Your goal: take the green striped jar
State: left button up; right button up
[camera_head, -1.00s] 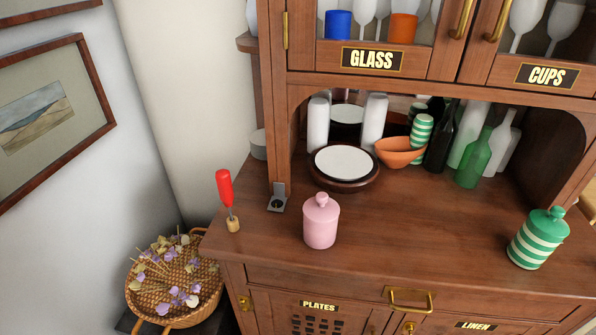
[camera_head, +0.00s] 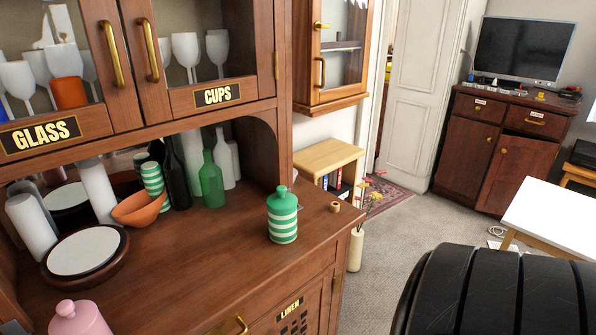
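The green striped jar (camera_head: 283,222) stands upright on the wooden dresser's counter, near its right end. It has green and white bands and a green lid with a knob. Nothing covers it from this side. Neither of my grippers is in view.
The dresser counter (camera_head: 190,262) is clear around the jar. A pink jar (camera_head: 80,318) stands at lower left. Bottles, a striped cup stack (camera_head: 153,182) and an orange bowl (camera_head: 139,209) fill the alcove. A small wooden ring (camera_head: 335,207) lies right of the jar. A black ribbed form (camera_head: 500,295) fills the lower right.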

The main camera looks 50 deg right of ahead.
aim_at(282, 225)
jog(key=z, duration=1.5)
jog(key=i+l, duration=0.1)
jog(key=l+z, duration=0.05)
jog(key=l, duration=0.05)
